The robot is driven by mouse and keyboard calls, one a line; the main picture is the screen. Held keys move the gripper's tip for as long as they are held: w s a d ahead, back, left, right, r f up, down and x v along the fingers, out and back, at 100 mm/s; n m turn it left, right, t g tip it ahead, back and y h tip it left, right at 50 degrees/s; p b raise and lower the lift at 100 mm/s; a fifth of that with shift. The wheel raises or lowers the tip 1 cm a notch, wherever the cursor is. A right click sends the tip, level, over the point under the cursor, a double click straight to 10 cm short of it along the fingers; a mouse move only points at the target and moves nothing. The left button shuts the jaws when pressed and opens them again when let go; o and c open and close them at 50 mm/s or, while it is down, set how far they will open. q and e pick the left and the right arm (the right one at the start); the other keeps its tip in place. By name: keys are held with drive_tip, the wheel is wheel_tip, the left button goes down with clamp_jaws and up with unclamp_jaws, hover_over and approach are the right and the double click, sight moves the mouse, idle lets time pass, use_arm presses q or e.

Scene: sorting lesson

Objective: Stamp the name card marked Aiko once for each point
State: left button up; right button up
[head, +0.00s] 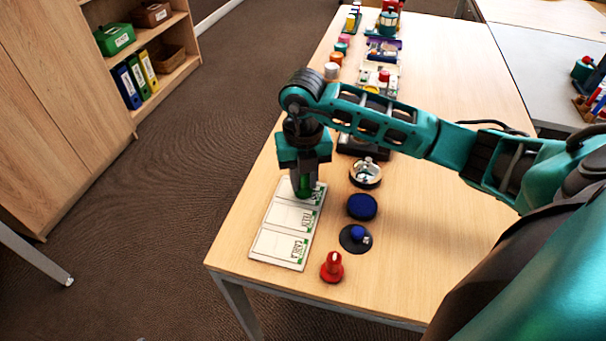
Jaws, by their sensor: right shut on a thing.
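A white board of name cards (276,247) lies on the table near its left edge, with sections stacked from near to far. The nearest section seems to read Carla; the middle name is hard to read. The farthest section (318,194) is mostly covered by my right gripper, so its name cannot be read. My right gripper (303,183) points down over that section, shut on a green stamp (305,190). The stamp's lower end is at or just above the card; I cannot tell if it touches. My left gripper is not in view.
Right of the cards are a red stamp (332,268), a dark disc with a blue knob (356,238), a blue round pad (362,207) and a shiny round dish (366,175). Trays and small items (383,48) crowd the far end. The table's right side (440,245) is clear.

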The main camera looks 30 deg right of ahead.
drive_tip(key=shift+r+p, duration=2.55)
drive_tip(key=shift+r, duration=0.85)
